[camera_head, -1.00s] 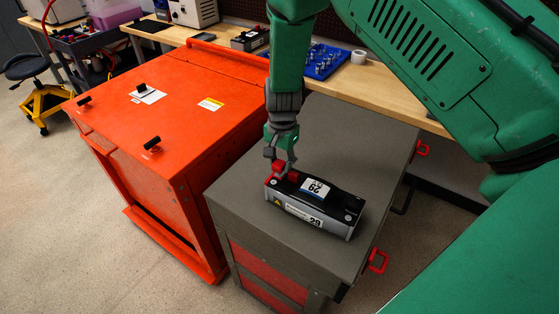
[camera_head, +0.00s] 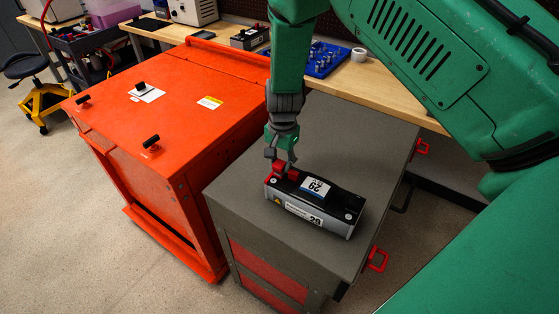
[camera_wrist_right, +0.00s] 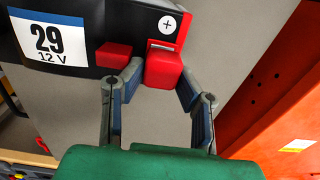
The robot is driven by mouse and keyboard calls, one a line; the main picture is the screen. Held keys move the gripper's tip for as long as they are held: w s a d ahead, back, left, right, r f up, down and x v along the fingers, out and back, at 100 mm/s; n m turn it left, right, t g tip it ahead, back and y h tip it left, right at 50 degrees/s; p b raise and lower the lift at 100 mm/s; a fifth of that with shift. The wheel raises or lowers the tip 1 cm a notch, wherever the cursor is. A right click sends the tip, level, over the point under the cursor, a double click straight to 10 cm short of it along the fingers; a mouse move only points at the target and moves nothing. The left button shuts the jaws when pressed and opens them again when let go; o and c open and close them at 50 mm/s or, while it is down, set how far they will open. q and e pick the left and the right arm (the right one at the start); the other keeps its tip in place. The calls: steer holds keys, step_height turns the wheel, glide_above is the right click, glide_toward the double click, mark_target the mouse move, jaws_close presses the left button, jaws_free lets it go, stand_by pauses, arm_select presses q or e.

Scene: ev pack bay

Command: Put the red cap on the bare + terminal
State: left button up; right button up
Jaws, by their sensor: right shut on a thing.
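The battery module (camera_head: 325,204), black on top with grey sides and a "29" label, lies on the grey cabinet top. My right gripper (camera_head: 281,166) is at its far left end, pointing down. It is shut on the red cap (camera_wrist_right: 162,69), which sits between the fingertips at the module's end, beside the + mark (camera_wrist_right: 167,24). A smaller red block (camera_wrist_right: 114,55) is on the module left of the cap in the wrist view. Whether the cap is seated on the terminal cannot be told; the terminal is hidden. My left gripper is not in view.
The grey cabinet (camera_head: 240,190) has free room around the module. An orange cabinet (camera_head: 180,100) stands close on the left. Behind is a wooden bench (camera_head: 385,88) with a blue tray (camera_head: 324,62) of small parts and a tape roll (camera_head: 358,55).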

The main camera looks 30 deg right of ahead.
steer(key=shift+o, duration=0.2)
steer(key=shift+s+a+f, duration=0.1)
steer(key=shift+s+f, duration=0.25)
steer(key=shift+f, duration=0.05)
steer(key=shift+s+f, duration=0.1)
steer(key=shift+f, duration=0.05)
steer(key=shift+c, duration=1.2)
steer(key=o, duration=1.2)
steer(key=shift+f, duration=0.15)
steer(key=shift+w, duration=0.2)
steer(key=shift+w+r, duration=0.1)
steer(key=shift+r, duration=0.25)
steer(key=shift+r, duration=0.35)
step_height(320, 180, up, 11)
steer(key=shift+f, duration=0.1)
